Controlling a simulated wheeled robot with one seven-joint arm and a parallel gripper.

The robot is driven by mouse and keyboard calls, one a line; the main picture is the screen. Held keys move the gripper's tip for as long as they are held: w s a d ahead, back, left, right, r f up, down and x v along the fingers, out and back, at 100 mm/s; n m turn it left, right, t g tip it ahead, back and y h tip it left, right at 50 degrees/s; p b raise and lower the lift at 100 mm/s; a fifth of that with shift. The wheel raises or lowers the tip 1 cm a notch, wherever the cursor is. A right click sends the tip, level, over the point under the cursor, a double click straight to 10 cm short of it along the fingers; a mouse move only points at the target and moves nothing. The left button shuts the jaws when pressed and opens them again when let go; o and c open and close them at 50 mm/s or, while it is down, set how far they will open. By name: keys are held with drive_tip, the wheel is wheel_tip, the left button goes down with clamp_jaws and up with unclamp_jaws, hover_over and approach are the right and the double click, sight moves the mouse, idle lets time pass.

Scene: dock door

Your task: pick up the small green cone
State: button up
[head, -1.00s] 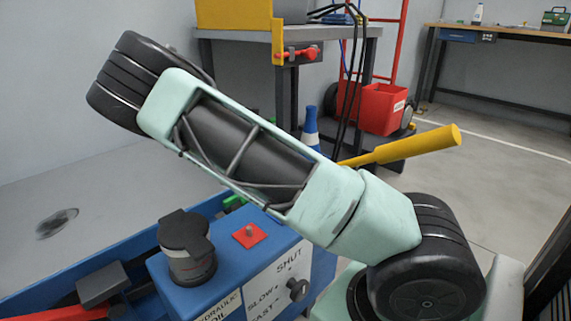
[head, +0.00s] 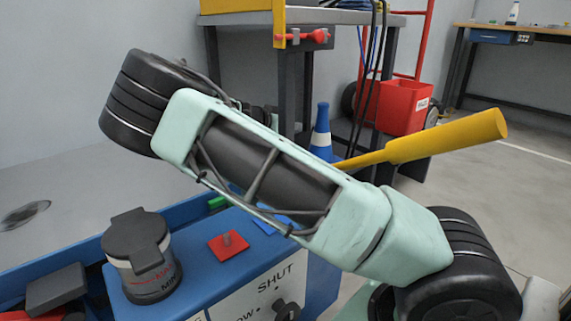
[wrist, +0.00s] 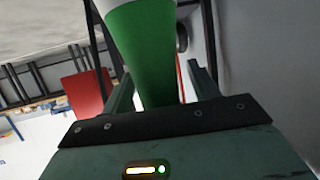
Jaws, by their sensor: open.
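In the wrist view the green cone (wrist: 148,50) is close up, with a white band at its upper end. It shows between the two fingers of my gripper (wrist: 152,68), nearer the left finger at the top of the picture. The fingers are apart, and I cannot tell whether either touches the cone. In the head view my own arm crosses the middle and I cannot make out the gripper. A small green patch (head: 218,202) shows at the far edge of the blue unit; I cannot tell whether it is the cone.
The blue unit (head: 205,285) carries a dark-capped canister (head: 140,255) and a red plate with a peg (head: 229,246). Behind my arm are a blue-and-white cone (head: 321,130), a yellow bar (head: 430,143), a red bin (head: 403,106) and a grey table (head: 345,17). Open floor lies at right.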

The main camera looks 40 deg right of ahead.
clamp_jaws()
drive_tip(key=shift+r+p, duration=0.25)
drive_tip(key=shift+p, duration=0.05)
